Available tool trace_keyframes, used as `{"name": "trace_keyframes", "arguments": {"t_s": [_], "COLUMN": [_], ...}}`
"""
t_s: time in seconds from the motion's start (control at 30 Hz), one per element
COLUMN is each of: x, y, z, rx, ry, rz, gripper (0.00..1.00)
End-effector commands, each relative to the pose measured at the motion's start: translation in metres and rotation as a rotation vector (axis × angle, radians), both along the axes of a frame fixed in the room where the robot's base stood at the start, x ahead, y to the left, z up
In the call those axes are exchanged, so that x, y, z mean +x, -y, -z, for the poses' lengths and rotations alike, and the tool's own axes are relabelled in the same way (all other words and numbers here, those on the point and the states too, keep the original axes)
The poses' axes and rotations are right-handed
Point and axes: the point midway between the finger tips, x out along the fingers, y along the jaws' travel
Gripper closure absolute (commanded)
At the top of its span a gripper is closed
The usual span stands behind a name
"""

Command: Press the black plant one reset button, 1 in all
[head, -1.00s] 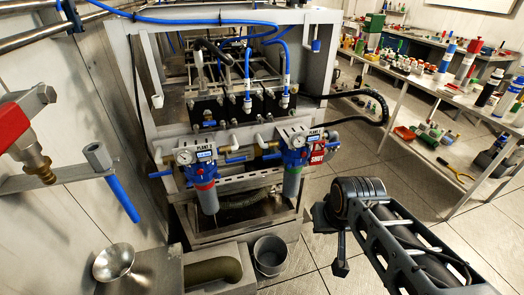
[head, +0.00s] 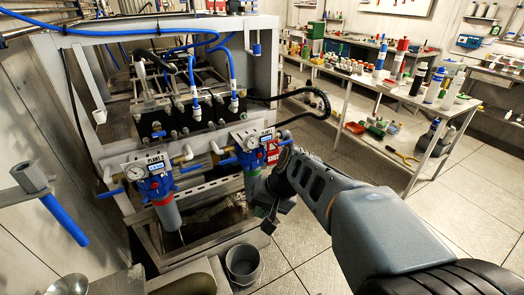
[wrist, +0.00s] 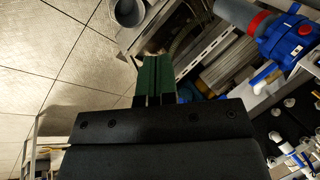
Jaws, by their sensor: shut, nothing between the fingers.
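The plant one unit (head: 250,150), with a blue head, a gauge and a white label, is on the right of the frame's front. My arm covers part of its right side and the red sign beside it. I cannot make out its black reset button. The plant two unit (head: 152,182), with a red ring, hangs to its left. A blue filter head with a red ring (wrist: 280,30) shows at the top right of the wrist view. My gripper (head: 268,226) points down in front of plant one's lower housing. Its green fingers (wrist: 154,72) are together and empty.
A grey bucket (head: 243,265) stands on the floor below the units. Blue hoses (head: 230,75) loop over the frame above them. A bench (head: 375,90) crowded with bottles and tools is at the right. The tiled floor between is clear.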

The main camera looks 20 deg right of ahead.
Motion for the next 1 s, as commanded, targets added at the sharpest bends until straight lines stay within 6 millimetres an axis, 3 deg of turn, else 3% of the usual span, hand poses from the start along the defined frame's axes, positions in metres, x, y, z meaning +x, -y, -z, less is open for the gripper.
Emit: {"name": "trace_keyframes", "arguments": {"t_s": [0.03,0.2,0.4,0.6,1.0], "x": [0.017,0.07,0.103,0.112,0.114], "y": [0.011,0.05,0.095,0.111,0.11], "z": [0.007,-0.001,-0.013,-0.018,-0.019], "rx": [0.107,0.456,0.687,0.754,0.754], "ry": [-0.015,0.027,0.117,0.154,0.154], "rz": [0.088,0.327,0.477,0.517,0.517], "gripper": [1.0,1.0,1.0,1.0,1.0]}}
